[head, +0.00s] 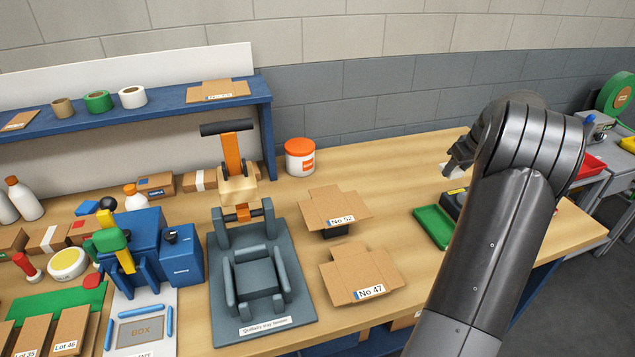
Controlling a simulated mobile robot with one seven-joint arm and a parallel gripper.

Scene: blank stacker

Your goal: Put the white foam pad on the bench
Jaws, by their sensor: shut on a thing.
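My gripper (457,160) is at the right of the head view, above the far right part of the bench (400,165). It is shut, with a small pale piece, seemingly the white foam pad (454,173), showing just under its fingers. My arm and the fingers hide most of it. I cannot tell its full shape or how far above the bench it is. Another whitish patch shows beside my arm, too covered to identify.
A green tray (433,226) and a dark tray stand under my gripper, partly behind my arm. Open cartons No 52 (335,208) and No 47 (358,274) lie mid-bench. A grey press (255,275) and an orange-lidded tub (300,158) stand left. Clear wood lies around the tub's right.

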